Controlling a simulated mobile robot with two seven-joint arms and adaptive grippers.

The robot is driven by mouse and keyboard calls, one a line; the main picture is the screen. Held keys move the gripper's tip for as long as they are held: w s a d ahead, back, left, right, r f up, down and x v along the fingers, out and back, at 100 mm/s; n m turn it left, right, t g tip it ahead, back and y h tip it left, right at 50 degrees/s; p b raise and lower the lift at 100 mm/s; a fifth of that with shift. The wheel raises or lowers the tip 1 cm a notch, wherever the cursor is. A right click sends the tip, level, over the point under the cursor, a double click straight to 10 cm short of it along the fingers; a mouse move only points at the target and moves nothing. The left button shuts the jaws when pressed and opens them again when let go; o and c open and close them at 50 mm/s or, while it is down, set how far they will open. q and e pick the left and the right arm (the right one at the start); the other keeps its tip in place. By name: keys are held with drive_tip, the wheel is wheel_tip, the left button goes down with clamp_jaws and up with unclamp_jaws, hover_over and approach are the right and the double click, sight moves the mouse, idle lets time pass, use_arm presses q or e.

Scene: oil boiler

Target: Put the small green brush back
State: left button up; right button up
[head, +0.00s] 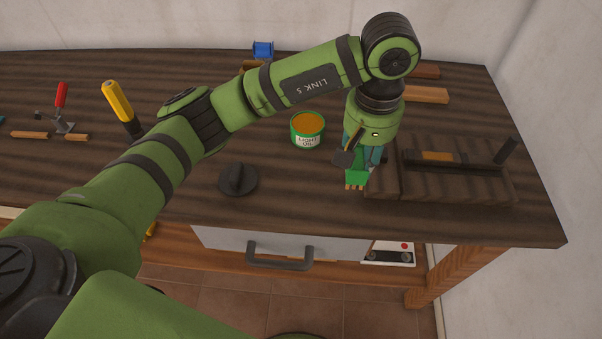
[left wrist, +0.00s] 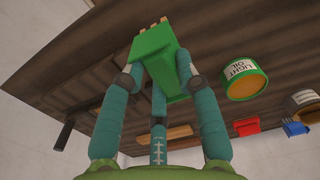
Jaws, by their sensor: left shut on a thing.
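The small green brush (head: 357,176) is in my left gripper (head: 358,160), near the right part of the workbench. In the left wrist view the green brush (left wrist: 157,55) sits between the teal fingers of my left gripper (left wrist: 160,75), with its pale bristle tips pointing away from the palm. In the head view the bristles point down, close to the left edge of a dark wooden board (head: 385,182). I cannot tell whether they touch the surface. My right gripper is not in view.
An open can of light oil (head: 307,129) stands left of the gripper; it also shows in the left wrist view (left wrist: 243,80). A round black lid (head: 238,179) lies nearer the front. A yellow-handled tool (head: 118,103) and a red-handled clamp (head: 62,97) are at the left.

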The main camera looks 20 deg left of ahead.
use_arm(q)
drive_tip(key=a+f+p, duration=0.1)
drive_tip(key=a+f, duration=0.1)
drive_tip(key=s+a+f+p, duration=0.1)
drive_tip(key=a+f+p, duration=0.1)
drive_tip(key=a+f, duration=0.1)
drive_tip(key=a+f+p, duration=0.1)
drive_tip(key=a+f, duration=0.1)
drive_tip(key=f, duration=0.1)
drive_tip(key=shift+s+a, duration=0.4)
drive_tip(key=shift+f, duration=0.35)
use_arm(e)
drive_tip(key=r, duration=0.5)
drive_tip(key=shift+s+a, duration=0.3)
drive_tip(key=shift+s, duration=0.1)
use_arm(q)
drive_tip(key=shift+f, duration=0.15)
drive_tip(key=o, duration=1)
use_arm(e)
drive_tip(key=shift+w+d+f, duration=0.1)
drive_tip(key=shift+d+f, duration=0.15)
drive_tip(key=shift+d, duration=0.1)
